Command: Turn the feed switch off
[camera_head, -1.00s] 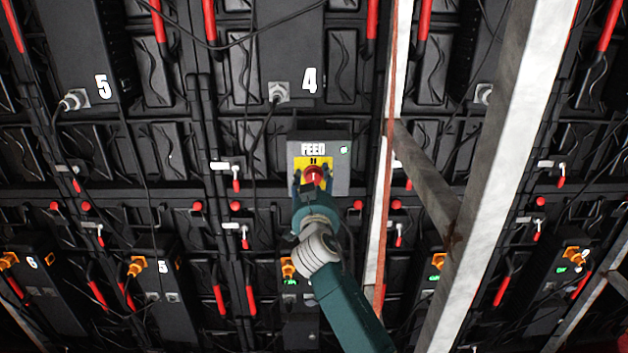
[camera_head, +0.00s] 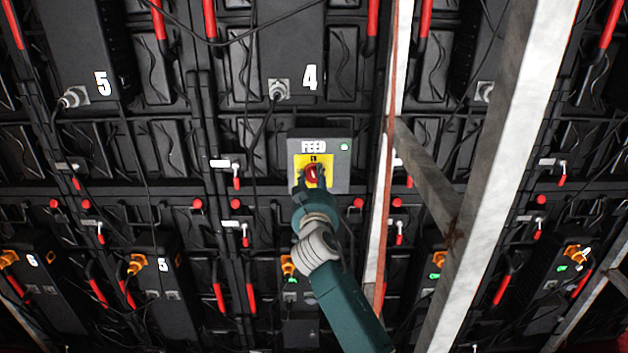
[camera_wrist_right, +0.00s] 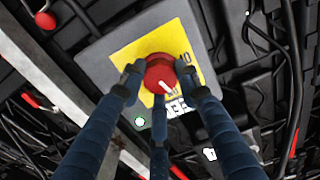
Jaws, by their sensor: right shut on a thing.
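The feed switch is a grey box (camera_head: 340,176) labelled FEED, with a yellow plate (camera_head: 298,164), a red round knob (camera_head: 313,173) and a lit green lamp (camera_head: 344,147). My right gripper (camera_head: 311,182) comes from below and is shut on the red knob, partly covering it. In the right wrist view, the fingers of my right gripper (camera_wrist_right: 158,88) close around the red knob (camera_wrist_right: 160,72). A white mark on the knob points down and right there, towards the lettered side. An "O" shows on the plate's far right side. My left gripper is not in view.
A pale metal beam (camera_head: 500,150) and a thinner upright (camera_head: 383,200) stand to the right of the box. A grey brace (camera_head: 427,178) joins them. Black unit 4 (camera_head: 293,50) is above, with a cable hanging left of the switch. Red handles surround it.

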